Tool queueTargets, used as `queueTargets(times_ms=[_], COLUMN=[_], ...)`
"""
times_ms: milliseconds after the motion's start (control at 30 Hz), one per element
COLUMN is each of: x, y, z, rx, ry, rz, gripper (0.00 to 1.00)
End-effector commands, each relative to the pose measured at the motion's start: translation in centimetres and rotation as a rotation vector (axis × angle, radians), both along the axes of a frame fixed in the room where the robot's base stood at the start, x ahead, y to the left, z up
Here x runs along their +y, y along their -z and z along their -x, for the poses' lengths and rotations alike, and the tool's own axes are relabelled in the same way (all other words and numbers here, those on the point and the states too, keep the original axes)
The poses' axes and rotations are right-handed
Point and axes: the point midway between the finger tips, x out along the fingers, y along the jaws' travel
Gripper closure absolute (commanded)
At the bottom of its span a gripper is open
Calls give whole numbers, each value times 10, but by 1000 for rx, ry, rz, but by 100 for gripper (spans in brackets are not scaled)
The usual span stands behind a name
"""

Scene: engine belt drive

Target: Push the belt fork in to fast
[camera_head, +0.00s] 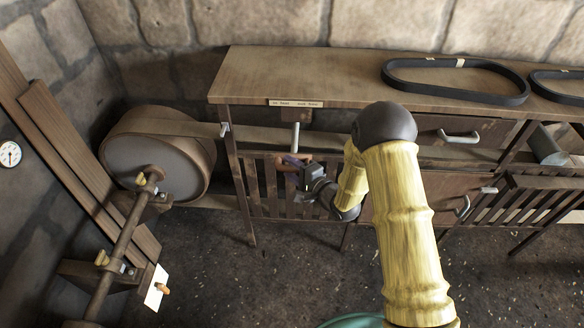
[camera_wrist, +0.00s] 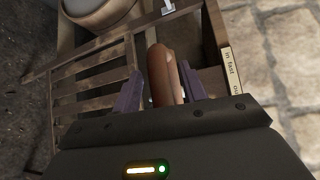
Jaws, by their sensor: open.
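The belt fork's brown, rounded handle (camera_wrist: 158,72) stands between the two purple fingers of my gripper (camera_wrist: 160,76) in the wrist view. The fingers are open, with a gap showing on the left; the right finger is close to the handle, and I cannot tell whether it touches. In the head view my gripper (camera_head: 291,160) is at the front of the bench, below the label plate (camera_head: 296,103). A pale rod (camera_head: 296,136) runs down from under the plate toward my gripper. The plate also shows in the wrist view (camera_wrist: 231,70), reading "in fast" and "out".
A large drum pulley (camera_head: 155,155) with a flat belt stands left of the bench (camera_head: 300,72). A black belt loop (camera_head: 455,97) lies on the bench top.

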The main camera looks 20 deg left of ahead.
Motion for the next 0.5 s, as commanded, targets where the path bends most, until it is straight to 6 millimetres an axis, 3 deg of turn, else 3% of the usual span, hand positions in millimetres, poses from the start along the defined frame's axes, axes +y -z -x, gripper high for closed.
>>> queueTargets(times_ms=[200,400,500], x=[0,0,0], y=[0,0,0], z=[0,0,0], rx=[0,0,0], ry=[0,0,0], rz=[0,0,0], gripper=[60,99,100])
